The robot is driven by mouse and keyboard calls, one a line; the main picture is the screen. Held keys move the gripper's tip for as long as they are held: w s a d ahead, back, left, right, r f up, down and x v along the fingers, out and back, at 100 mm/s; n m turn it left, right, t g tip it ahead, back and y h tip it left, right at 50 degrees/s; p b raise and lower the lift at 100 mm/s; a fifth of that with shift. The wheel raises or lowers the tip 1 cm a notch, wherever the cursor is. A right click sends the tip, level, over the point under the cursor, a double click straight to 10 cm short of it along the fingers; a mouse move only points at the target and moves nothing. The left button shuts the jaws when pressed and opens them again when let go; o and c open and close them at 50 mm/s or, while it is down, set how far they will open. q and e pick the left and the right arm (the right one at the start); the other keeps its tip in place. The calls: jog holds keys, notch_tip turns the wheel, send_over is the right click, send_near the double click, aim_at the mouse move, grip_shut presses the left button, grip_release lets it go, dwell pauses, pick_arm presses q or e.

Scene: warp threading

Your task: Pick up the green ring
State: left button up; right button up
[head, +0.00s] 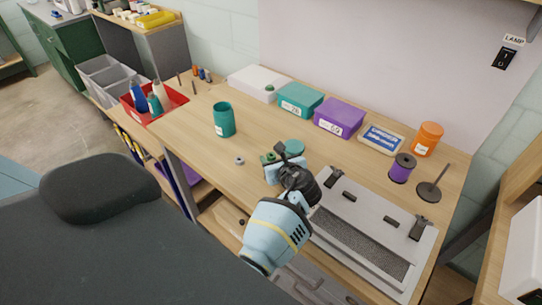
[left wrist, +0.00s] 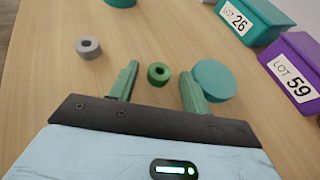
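The green ring (left wrist: 159,74) lies flat on the wooden table in the left wrist view, with its dark hole facing up. In the head view the green ring (head: 267,158) shows just past my left gripper, partly hidden by it. My left gripper (left wrist: 159,84) is open, its two green fingers pointing at the table on either side of the ring. The ring sits between the fingertips, with a gap on each side; nothing is held. In the head view my left gripper (head: 275,157) is low over the table. My right gripper is not in view.
A teal disc (left wrist: 214,80) lies close to the right finger. A grey ring (left wrist: 87,48) lies to the left. A teal cup (head: 224,120), teal box (head: 299,100) and purple box (head: 339,118) stand farther back. A grey board (head: 372,225) lies right of my arm.

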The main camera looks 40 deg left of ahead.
pick_arm(q)
jog(key=c, duration=0.9)
jog(key=shift+c, duration=0.2)
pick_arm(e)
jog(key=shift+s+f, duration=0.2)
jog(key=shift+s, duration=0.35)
